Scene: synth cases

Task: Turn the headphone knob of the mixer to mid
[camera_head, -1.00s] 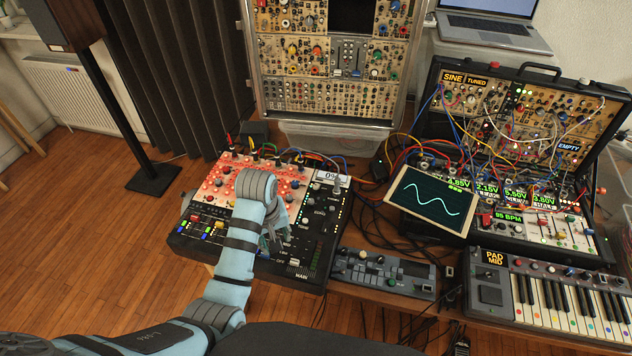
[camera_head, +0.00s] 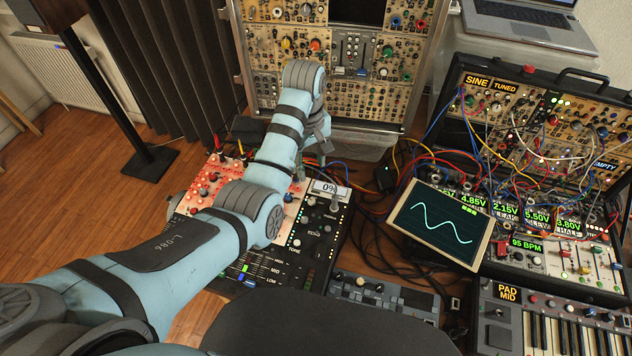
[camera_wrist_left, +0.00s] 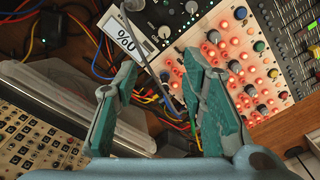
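The mixer (camera_head: 318,250) is a black console with a red-lit panel (camera_head: 205,185) on its left. A small display (camera_head: 327,187) at its far right edge reads 0%, and it shows in the left wrist view (camera_wrist_left: 125,40). Knobs stand near the display, one in the wrist view (camera_wrist_left: 164,32); I cannot tell which is the headphone knob. My left gripper (camera_head: 319,158) points down near the mixer's far edge, left of and beyond the display. In the wrist view its fingers (camera_wrist_left: 160,66) are apart with nothing between them. My left arm hides much of the mixer.
A modular rack (camera_head: 350,70) stands behind the mixer. Loose cables (camera_head: 400,165) run behind and to the right. A scope screen (camera_head: 440,222), a patched synth case (camera_head: 545,150), a small device (camera_head: 385,297) and a keyboard (camera_head: 560,330) fill the right side.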

